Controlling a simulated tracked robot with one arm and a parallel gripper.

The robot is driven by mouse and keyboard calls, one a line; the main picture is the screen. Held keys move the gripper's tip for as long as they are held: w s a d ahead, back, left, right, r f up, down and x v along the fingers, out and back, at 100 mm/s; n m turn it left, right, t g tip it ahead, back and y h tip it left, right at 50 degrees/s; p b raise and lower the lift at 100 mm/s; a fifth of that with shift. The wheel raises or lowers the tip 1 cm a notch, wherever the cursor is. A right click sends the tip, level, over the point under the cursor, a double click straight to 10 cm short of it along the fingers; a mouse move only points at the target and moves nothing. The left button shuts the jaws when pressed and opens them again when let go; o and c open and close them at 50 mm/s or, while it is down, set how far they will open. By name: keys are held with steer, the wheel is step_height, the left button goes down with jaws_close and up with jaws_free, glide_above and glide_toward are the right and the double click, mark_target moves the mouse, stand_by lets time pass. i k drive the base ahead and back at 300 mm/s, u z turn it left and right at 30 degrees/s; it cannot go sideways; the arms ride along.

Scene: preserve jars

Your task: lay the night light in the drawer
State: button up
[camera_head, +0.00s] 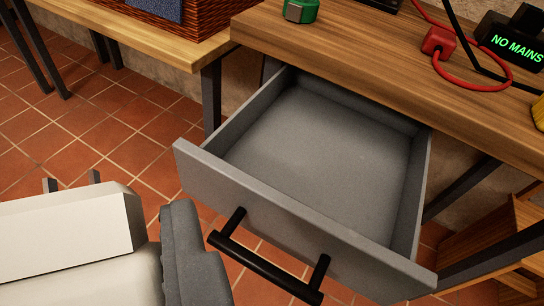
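The drawer (312,150) is grey, pulled open under the wooden worktop, and its inside is empty. Its front panel (290,225) carries a black bar handle (262,262). I see nothing that I can clearly tell as the night light. A pale body with a dark grey end piece (188,258) fills the lower left, left of the drawer front and close to the camera; it looks like part of my gripper. Its fingertips do not show clearly, so I cannot tell whether it is open or holds anything.
On the worktop (385,70) are a green object with a grey face (300,10), a red plug (438,42) with a red cord, and a black box (512,45) reading "NO MAINS". A wicker basket (205,15) stands on the left table. Tiled floor (110,130) is open at left.

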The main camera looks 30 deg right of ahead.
mark_target(369, 161)
steer(key=u, duration=0.1)
steer(key=i, duration=1)
steer(key=z, duration=0.05)
